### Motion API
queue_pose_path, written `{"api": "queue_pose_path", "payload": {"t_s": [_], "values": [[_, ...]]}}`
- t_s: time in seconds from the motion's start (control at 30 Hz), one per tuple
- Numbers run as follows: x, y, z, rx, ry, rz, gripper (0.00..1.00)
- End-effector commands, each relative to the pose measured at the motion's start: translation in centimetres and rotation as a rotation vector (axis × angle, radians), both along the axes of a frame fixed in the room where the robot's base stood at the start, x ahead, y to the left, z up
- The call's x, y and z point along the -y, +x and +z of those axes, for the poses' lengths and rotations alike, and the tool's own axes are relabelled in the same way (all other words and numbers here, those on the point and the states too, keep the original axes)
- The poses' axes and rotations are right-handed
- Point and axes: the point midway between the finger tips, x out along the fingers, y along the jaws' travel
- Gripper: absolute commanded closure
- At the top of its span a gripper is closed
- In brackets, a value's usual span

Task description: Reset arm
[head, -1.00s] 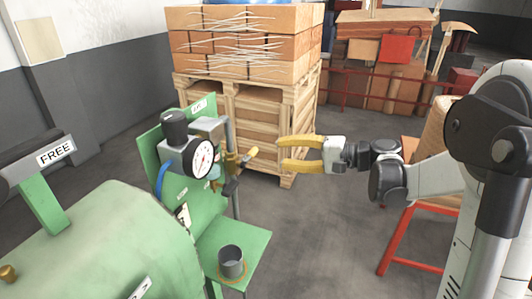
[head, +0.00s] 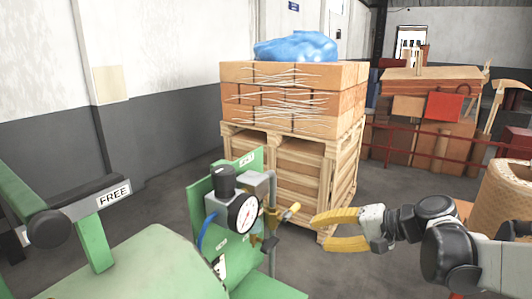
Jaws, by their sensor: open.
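My gripper (head: 318,232) has yellow fingers and is open and empty. It is in the air in the lower middle of the head view, just right of a brass valve handle (head: 289,213). My arm (head: 445,240) reaches in from the right edge, roughly level. The handle belongs to a green machine panel with a round pressure gauge (head: 242,214). A gap shows between the fingertips and the handle in the picture; how far apart they are in depth I cannot tell.
A wooden pallet crate (head: 300,170) with bound bricks (head: 290,98) and a blue bag (head: 296,46) stands behind the gripper. The green machine (head: 150,265) with a FREE label fills the lower left. A tan roll (head: 508,195) stands at right. Grey floor (head: 385,185) is clear between.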

Motion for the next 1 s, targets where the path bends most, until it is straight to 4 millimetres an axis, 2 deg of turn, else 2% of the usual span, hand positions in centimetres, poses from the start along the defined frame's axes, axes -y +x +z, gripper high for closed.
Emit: {"api": "queue_pose_path", "payload": {"t_s": [0.03, 0.17, 0.3, 0.4, 0.5, 0.7, 1.0], "values": [[-1.2, -2.2, -0.4, -0.01, -0.09, 0.011, 0.61], [-1.8, -7.1, -2.1, -0.014, -0.344, 0.029, 0.61], [-0.8, -12.3, -3.7, 0.022, -0.618, 0.061, 0.61], [0.4, -15.2, -4.5, 0.067, -0.795, 0.089, 0.61], [1.7, -17.2, -5.1, 0.113, -0.934, 0.113, 0.61], [3.1, -18.9, -5.4, 0.17, -1.075, 0.14, 0.61], [3.3, -18.9, -5.4, 0.175, -1.089, 0.142, 0.61]]}}
